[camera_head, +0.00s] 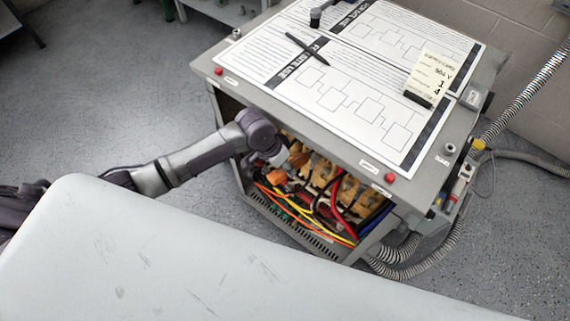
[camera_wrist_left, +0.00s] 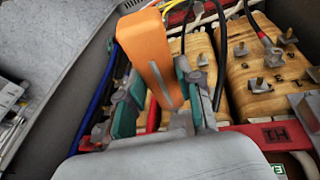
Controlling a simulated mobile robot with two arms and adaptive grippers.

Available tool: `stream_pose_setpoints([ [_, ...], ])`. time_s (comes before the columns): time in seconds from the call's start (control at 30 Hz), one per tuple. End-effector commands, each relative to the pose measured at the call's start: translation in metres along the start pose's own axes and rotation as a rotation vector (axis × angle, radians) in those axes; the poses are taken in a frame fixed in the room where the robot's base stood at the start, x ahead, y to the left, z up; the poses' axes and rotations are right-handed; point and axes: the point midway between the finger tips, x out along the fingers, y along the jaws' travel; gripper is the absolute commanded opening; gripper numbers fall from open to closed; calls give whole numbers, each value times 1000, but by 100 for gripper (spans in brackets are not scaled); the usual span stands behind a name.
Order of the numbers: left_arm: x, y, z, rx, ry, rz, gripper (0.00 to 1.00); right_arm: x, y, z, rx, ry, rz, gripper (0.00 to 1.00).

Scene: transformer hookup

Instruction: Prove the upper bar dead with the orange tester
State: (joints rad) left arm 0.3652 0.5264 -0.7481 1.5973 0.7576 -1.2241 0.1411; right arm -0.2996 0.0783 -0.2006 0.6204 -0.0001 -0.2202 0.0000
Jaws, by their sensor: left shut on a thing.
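The orange tester (camera_wrist_left: 148,48) is a blocky orange body in the left wrist view, tilted slightly, with its lower end between the teal-padded fingers of my left gripper (camera_wrist_left: 165,103). The gripper is shut on it. In the head view my left gripper (camera_head: 284,163) reaches into the cabinet's open front, with orange showing around it. A red bar (camera_wrist_left: 232,131) with a dark label, seen upside down, runs behind the gripper in the wrist view. I cannot tell whether it is the upper bar. The tester's tip is not clearly seen. My right gripper is not in view.
Tan wound coils (camera_wrist_left: 258,72) with metal terminals and loose cables crowd the cabinet (camera_head: 222,86) inside. Red, yellow and orange wires (camera_head: 322,228) hang at its front. Diagram sheets (camera_head: 350,85), a black pen (camera_head: 307,48) and a tag (camera_head: 437,75) lie on top. Flexible conduits run at right.

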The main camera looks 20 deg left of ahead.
Motion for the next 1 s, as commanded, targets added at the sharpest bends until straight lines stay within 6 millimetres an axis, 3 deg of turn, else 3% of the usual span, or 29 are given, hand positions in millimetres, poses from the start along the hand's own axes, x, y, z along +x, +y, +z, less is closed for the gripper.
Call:
stream_pose_setpoints([
  [1.0, -2, 0, -2, 0, 7, 0, 0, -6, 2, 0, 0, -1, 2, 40],
])
